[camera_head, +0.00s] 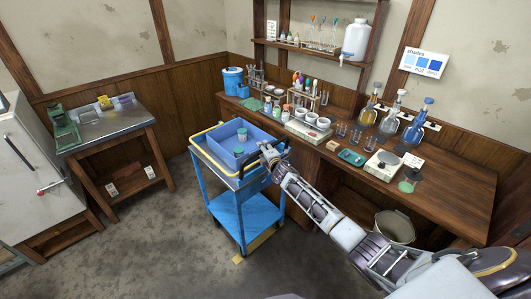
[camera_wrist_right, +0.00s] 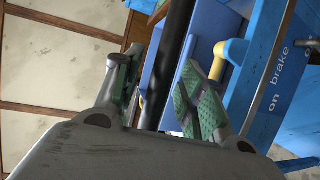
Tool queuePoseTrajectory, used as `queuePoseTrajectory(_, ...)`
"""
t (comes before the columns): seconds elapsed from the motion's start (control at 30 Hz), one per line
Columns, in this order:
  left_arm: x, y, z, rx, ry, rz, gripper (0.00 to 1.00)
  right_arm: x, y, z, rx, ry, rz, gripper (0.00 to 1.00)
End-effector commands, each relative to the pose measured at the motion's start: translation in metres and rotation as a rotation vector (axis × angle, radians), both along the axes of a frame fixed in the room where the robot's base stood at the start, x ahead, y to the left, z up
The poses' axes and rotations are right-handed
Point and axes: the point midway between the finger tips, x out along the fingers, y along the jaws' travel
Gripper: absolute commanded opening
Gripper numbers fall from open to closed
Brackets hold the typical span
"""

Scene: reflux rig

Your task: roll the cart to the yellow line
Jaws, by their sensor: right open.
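The blue cart (camera_head: 245,213) stands on the floor in front of the wooden bench. A blue bin (camera_head: 222,142) with green-lidded jars sits on its top shelf. A yellow line (camera_head: 254,244) shows on the floor by the cart's near right legs, partly hidden by the cart. My right gripper (camera_head: 266,155) is at the cart's right end. In the right wrist view the gripper (camera_wrist_right: 160,92) is open, its green-padded fingers on either side of a black handle bar (camera_wrist_right: 175,60). I cannot tell whether they touch it. My left gripper is out of view.
The wooden bench (camera_head: 455,186) with glassware and a scale runs along the right. A small side table (camera_head: 110,128) and a white cabinet (camera_head: 32,160) stand at left. A blue panel marked "on brake" (camera_wrist_right: 275,80) is beside the handle. The near floor (camera_head: 150,245) is clear.

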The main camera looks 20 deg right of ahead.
Motion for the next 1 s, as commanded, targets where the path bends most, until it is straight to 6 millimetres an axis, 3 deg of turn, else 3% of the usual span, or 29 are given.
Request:
queuePoseTrajectory(0.37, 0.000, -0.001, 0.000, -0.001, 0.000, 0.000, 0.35, -0.012, -0.001, 0.002, -0.001, 0.000, -0.001, 0.41)
queuePoseTrajectory(1.0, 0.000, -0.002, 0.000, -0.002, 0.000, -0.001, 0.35, -0.059, 0.003, 0.010, -0.001, 0.001, 0.001, 0.41)
